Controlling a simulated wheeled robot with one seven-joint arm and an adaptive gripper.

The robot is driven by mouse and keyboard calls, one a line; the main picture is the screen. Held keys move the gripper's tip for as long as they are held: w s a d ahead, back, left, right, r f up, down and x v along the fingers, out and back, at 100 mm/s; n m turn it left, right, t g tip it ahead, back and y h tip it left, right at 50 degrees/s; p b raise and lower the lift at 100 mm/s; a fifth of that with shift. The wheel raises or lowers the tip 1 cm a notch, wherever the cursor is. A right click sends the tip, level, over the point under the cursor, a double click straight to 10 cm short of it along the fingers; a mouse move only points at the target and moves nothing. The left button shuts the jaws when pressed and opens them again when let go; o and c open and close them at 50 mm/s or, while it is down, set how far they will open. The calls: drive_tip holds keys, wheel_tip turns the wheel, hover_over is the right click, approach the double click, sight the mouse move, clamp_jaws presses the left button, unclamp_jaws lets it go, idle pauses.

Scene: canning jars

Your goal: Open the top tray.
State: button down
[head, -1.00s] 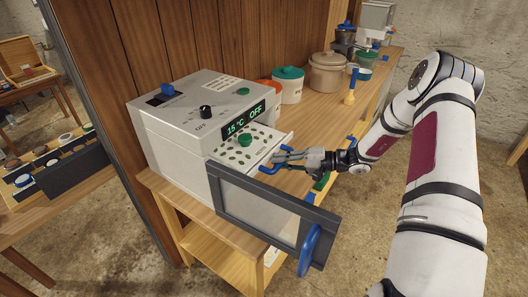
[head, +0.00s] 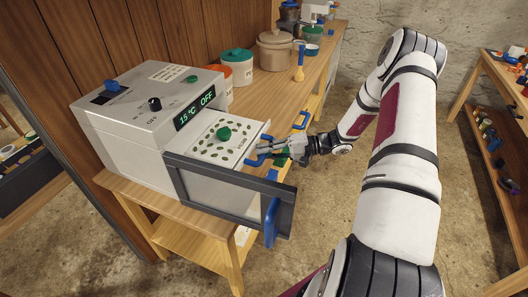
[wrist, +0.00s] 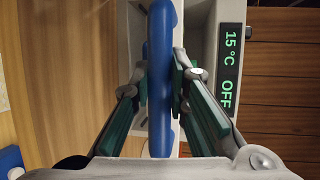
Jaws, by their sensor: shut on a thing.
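The white top tray (head: 237,154) sticks out of the front of the grey-white machine (head: 140,120). My gripper (head: 278,150) is shut on this handle. In the wrist view the blue handle (wrist: 160,50) stands between the two green-padded fingers. The machine's dark-framed door (head: 225,183) is swung open, with its own blue handle (head: 270,222). The display (head: 194,109) reads 15 °C OFF. The tray's back end is hidden inside the machine.
The machine stands on a wooden bench (head: 127,187). Canisters with green (head: 238,65) and beige (head: 275,50) lids stand further along it. A wooden wall is behind. The open door stands close to my gripper. A shelf with small items (head: 500,130) is at right.

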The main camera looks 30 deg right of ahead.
drive_tip(key=c, duration=1.5)
unclamp_jaws()
drive_tip(key=shift+c, duration=0.2)
drive_tip(key=shift+d, duration=0.1)
drive_tip(key=v, duration=1.2)
